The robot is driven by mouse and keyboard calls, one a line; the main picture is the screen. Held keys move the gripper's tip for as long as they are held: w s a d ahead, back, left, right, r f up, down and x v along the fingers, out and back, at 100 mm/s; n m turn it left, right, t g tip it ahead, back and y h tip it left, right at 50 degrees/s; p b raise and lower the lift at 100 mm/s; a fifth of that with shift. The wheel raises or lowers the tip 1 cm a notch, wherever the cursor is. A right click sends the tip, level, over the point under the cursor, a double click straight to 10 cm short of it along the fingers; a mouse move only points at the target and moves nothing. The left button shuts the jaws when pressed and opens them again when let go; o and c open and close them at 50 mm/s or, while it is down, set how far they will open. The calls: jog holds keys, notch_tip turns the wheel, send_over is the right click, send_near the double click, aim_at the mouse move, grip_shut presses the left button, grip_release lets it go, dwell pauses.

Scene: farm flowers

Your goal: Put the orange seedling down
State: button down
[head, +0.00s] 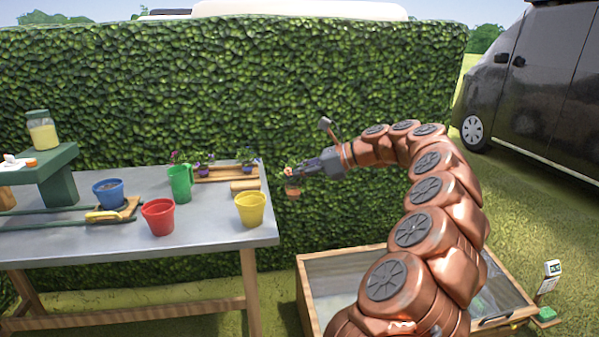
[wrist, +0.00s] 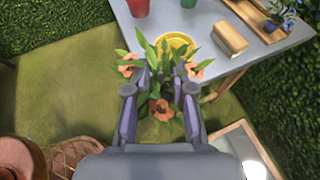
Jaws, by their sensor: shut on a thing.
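My gripper (head: 297,172) is shut on the orange seedling and holds it in the air just past the right end of the table (head: 60,250). In the wrist view the orange seedling (wrist: 158,108) has orange blooms and green leaves between and around the fingers (wrist: 160,92).
A wooden tray (head: 226,174) with purple flowers lies at the back. A wooden cold frame (head: 310,300) stands on the grass below. A hedge (head: 230,80) closes the back.

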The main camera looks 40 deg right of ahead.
jog(key=shift+s+a+r, duration=0.15)
jog(key=shift+s, duration=0.15)
jog(key=shift+w+f, duration=0.2)
jog(key=shift+w, duration=0.2)
jog(key=shift+s+d+r, duration=0.1)
jog(key=shift+s+d, duration=0.1)
jog(key=shift+a, duration=0.1)
jog(key=w+a+f+m+t+h, duration=0.1)
jog(key=a+f, duration=0.3)
jog(key=a, duration=0.5)
jog(key=w+a+f+m+t+h, duration=0.1)
jog(key=w+a+f, duration=0.3)
jog(key=a, duration=0.5)
jog(key=w+a+f+m+h, duration=0.2)
jog(key=a+f+h, duration=0.1)
jog(key=a, duration=0.6)
jog(key=shift+w+a+f+m+t, duration=0.2)
jog(key=shift+a+f+m+t, duration=0.15)
jog(key=shift+f, duration=0.2)
